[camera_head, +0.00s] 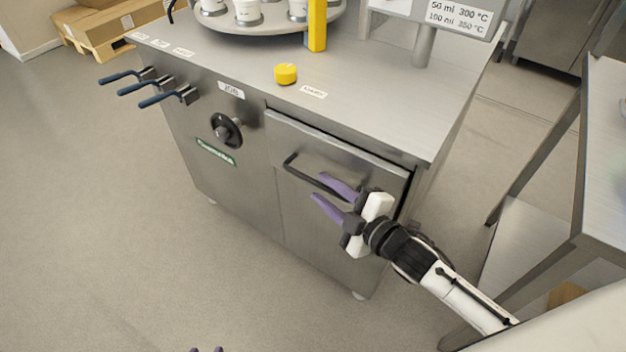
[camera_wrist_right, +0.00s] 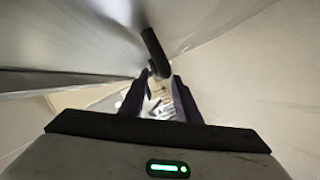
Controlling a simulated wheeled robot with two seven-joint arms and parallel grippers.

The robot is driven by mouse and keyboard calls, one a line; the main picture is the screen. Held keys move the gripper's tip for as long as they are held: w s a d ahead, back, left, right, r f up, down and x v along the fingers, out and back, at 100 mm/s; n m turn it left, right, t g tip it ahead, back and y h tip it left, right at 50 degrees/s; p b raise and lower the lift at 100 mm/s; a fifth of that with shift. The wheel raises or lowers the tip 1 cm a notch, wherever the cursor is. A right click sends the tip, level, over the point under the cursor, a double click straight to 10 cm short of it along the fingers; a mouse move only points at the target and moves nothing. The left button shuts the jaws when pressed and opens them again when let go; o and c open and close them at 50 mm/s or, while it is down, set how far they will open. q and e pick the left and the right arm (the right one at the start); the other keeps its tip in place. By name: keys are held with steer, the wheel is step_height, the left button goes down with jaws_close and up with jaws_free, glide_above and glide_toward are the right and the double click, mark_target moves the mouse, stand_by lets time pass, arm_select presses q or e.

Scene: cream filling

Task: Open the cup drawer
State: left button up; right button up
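The cup drawer (camera_head: 338,150) is the top front panel on the right side of the steel cabinet, and it looks shut or nearly so. Its dark bar handle (camera_head: 312,178) runs across the front. My right gripper (camera_head: 327,193) has its purple fingers apart and stands at the right part of the handle. In the right wrist view the handle (camera_wrist_right: 155,50) reaches down toward the gap between the fingertips (camera_wrist_right: 162,82); I cannot tell whether they touch. Only the purple tips of my left gripper (camera_head: 207,350) show at the bottom edge.
The cabinet top holds a yellow knob (camera_head: 286,74), a yellow post (camera_head: 317,25) and a round carousel (camera_head: 270,22) with white cups. Blue levers (camera_head: 150,92) stick out at the left. A steel table (camera_head: 603,150) stands close on the right. The floor in front is clear.

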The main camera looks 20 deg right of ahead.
mark_target(318, 185)
steer(key=x, duration=0.4)
steer(key=shift+w+a+f, duration=0.15)
steer(key=shift+w, duration=0.2)
jaws_close()
